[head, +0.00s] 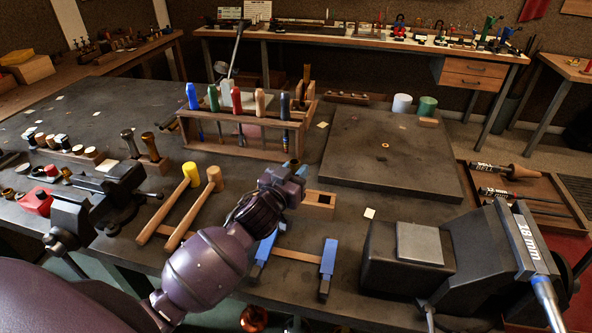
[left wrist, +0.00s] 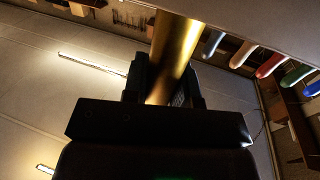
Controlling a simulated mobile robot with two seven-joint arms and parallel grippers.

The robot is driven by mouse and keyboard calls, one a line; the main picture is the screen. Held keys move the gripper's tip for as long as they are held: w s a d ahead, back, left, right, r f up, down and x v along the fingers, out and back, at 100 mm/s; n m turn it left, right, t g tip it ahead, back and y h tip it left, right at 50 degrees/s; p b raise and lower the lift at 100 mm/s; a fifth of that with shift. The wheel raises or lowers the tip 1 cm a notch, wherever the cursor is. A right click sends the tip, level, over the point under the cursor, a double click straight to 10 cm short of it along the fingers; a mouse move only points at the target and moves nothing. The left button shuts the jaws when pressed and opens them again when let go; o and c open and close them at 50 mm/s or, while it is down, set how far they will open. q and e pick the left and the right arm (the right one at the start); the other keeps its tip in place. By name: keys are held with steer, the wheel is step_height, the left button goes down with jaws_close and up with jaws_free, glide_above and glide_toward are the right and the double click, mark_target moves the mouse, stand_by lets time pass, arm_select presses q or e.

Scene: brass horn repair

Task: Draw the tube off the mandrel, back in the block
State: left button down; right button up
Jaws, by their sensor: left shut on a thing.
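My left gripper (head: 292,172) is over the middle of the bench, just behind and left of a wooden block with a dark square hole (head: 318,210). It is shut on a brass tube (left wrist: 173,55), which runs up out of the jaws in the left wrist view. In the head view the gripper hides most of the tube. My right gripper is not in view.
A wooden rack (head: 235,148) with coloured-handled tools stands behind the gripper. Two mallets (head: 190,205) lie to its left, near a small vise (head: 120,195). A blue-ended clamp (head: 327,262) lies in front. A dark slab (head: 390,150) at back right is mostly clear.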

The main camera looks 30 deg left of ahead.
arm_select(q)
steer(key=shift+f, duration=0.15)
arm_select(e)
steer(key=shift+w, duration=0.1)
arm_select(q)
steer(key=c, duration=1.3)
jaws_free()
steer(key=o, duration=0.5)
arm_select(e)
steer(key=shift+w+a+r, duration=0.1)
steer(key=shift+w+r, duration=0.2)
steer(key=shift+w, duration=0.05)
arm_select(q)
steer(key=shift+r, duration=0.25)
steer(key=shift+r+p, duration=1.25)
steer(key=shift+r, duration=8.5)
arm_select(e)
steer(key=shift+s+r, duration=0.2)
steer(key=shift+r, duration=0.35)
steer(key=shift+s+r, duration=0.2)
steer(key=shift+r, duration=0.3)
